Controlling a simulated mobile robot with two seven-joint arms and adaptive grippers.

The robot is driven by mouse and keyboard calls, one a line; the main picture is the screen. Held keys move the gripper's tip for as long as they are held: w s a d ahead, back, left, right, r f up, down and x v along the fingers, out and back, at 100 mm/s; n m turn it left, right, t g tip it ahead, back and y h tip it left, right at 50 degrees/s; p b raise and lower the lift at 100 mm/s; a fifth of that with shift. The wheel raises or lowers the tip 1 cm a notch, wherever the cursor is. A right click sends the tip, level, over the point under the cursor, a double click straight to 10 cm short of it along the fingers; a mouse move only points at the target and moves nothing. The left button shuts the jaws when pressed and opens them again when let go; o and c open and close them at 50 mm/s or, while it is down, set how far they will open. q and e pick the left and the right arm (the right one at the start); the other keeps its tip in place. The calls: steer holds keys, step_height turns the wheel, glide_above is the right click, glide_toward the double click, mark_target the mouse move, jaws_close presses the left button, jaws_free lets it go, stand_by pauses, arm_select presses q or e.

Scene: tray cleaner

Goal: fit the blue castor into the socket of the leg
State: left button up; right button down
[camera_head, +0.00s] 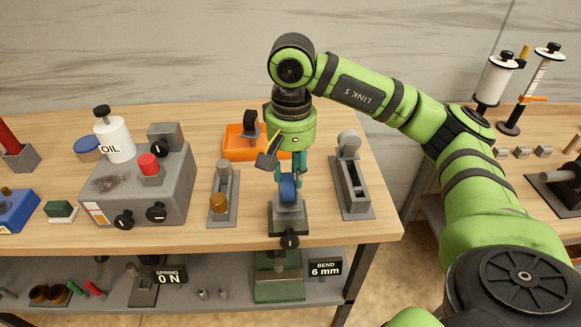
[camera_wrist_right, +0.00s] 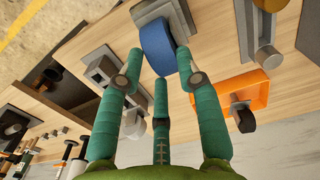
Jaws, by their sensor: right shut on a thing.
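The blue castor (camera_head: 288,187) is between the teal fingers of my right gripper (camera_head: 292,175), right above a grey block on a dark stand (camera_head: 289,222). I take this block to be the leg; its socket is hidden under the castor. In the right wrist view the blue wheel (camera_wrist_right: 157,46) sits between the fingertips of the gripper (camera_wrist_right: 159,62), with the grey block (camera_wrist_right: 150,8) just beyond it. The gripper is shut on the castor. I cannot tell whether the castor's stem is in the socket. My left gripper is not in view.
An orange bin (camera_head: 233,152) with a black castor (camera_head: 250,124) stands behind. A grey fixture with a brass knob (camera_head: 218,203) is left of the stand, a slotted grey fixture (camera_head: 355,188) right. A grey machine (camera_head: 170,195) with an oil bottle (camera_head: 115,141) stands farther left.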

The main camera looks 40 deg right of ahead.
steer(key=shift+f+b, duration=0.75)
steer(key=shift+f, duration=0.1)
steer(key=c, duration=0.8)
jaws_free()
steer(key=shift+o, duration=0.2)
step_height(320, 180, up, 12)
steer(key=shift+s, duration=0.1)
